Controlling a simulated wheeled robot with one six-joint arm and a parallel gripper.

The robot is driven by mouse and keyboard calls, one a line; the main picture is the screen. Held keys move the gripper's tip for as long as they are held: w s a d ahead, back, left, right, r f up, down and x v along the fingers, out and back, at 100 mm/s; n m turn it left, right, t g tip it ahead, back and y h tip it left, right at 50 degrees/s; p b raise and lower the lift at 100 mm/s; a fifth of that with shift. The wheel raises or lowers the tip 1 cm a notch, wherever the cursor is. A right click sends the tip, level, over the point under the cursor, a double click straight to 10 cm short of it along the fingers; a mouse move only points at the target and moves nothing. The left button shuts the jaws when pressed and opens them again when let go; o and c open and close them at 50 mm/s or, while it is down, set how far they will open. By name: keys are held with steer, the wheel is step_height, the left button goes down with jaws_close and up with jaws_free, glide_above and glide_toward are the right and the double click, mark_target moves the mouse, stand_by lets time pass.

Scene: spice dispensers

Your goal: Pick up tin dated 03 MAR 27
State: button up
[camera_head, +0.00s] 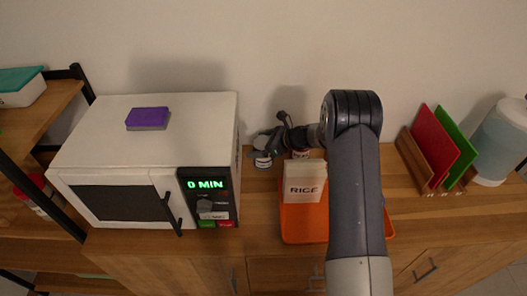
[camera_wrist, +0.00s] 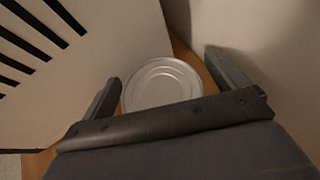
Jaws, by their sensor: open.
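A tin with a pale label (camera_head: 262,161) stands on the wooden counter just right of the microwave. Its date is too small to read. In the wrist view a round silver lid (camera_wrist: 162,83) lies between the two fingers, with a gap showing on the right. My gripper (camera_head: 267,138) is open and above the tin, partly covering it in the head view. My gripper also shows in the wrist view (camera_wrist: 164,67), holding nothing. A second tin with a red and white label (camera_head: 300,153) stands to the right, partly hidden by my arm; its date is unreadable.
A white microwave (camera_head: 150,150) with a purple sponge (camera_head: 148,117) stands close on the left. A rice container (camera_head: 303,182) is on an orange tray (camera_head: 300,225) in front. The wall is close behind. Cutting boards (camera_head: 435,145) and a pitcher (camera_head: 500,140) stand right.

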steer(key=shift+a, duration=0.1)
steer(key=c, duration=1.4)
